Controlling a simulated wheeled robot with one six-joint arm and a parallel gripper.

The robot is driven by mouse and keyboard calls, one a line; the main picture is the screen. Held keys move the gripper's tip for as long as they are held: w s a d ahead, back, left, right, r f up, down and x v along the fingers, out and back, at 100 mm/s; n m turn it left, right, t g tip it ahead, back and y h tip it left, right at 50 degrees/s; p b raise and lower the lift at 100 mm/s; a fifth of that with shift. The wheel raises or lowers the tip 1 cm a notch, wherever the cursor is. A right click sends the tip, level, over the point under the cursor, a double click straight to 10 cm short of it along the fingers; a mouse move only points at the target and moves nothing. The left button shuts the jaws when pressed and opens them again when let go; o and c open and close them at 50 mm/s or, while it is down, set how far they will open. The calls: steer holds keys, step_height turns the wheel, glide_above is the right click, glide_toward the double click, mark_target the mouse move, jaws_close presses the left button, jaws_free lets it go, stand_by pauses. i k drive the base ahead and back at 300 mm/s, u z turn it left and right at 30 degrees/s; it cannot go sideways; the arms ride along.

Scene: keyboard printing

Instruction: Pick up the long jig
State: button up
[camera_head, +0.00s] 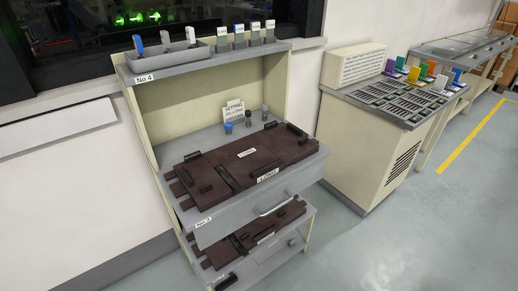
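The long jig (222,163) is a flat dark-brown board with several raised black blocks or handles. Two white labels on it appear to read "LONG". It lies on the grey upper drawer (296,184) of the cream cabinet, tilted in the picture, with tabs sticking out at its left edge. A second, similar brown jig (255,232) lies on the drawer below, partly hidden by the upper drawer. A metal handle crosses in front of it. My gripper is not in view.
The cabinet's top shelf (180,72), marked "No.4", carries a grey tray and several small bottles. A small sign and several small bottles or knobs stand behind the long jig. A cream machine (365,150) with a slotted top stands at right. Grey floor (400,240) is clear in front.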

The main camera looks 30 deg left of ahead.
mark_target(250, 160)
steer(key=u, duration=0.4)
steer(key=i, duration=0.9)
steer(key=u, duration=0.5)
